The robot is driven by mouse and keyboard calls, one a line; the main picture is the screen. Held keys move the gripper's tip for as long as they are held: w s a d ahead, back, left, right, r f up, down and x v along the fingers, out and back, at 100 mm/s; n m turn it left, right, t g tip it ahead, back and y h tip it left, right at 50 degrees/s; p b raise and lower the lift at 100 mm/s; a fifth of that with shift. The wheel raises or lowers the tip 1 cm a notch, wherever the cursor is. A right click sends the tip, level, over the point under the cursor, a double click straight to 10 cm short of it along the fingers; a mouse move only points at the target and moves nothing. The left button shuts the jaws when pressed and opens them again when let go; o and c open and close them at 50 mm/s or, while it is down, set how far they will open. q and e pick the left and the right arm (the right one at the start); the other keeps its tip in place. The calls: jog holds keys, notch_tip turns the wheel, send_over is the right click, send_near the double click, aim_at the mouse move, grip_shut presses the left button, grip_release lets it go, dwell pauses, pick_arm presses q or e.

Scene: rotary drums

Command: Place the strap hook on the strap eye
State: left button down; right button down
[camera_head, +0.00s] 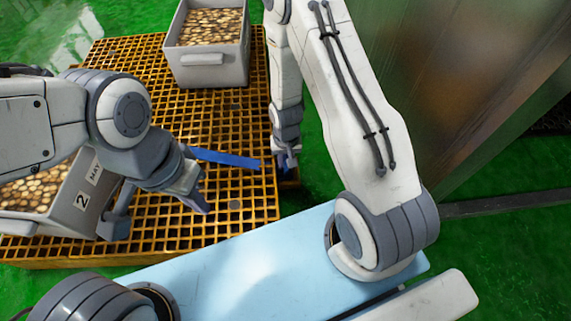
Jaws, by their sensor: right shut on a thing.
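A flat blue strap (225,158) lies across the orange grating in the middle of the head view, running toward my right gripper. My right gripper (286,168) points down at the grating's right edge and is shut on a small blue piece, probably the strap's end with the hook. The hook's shape is too small to tell. My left gripper (197,198) is low over the grating, left of and in front of the strap, apart from it. Whether its jaws are open is unclear. I cannot make out the strap eye.
The orange grating (240,200) bears a grey crate (205,77) of round brownish pieces at the back. Another such crate (85,205), marked MAY 2, stands at the left, near my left arm. A brown wall panel (500,80) rises at the right. The floor is green.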

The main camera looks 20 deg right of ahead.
jog(key=shift+f, duration=0.15)
jog(key=c, duration=1.1)
grip_release()
jog(key=shift+o, duration=0.2)
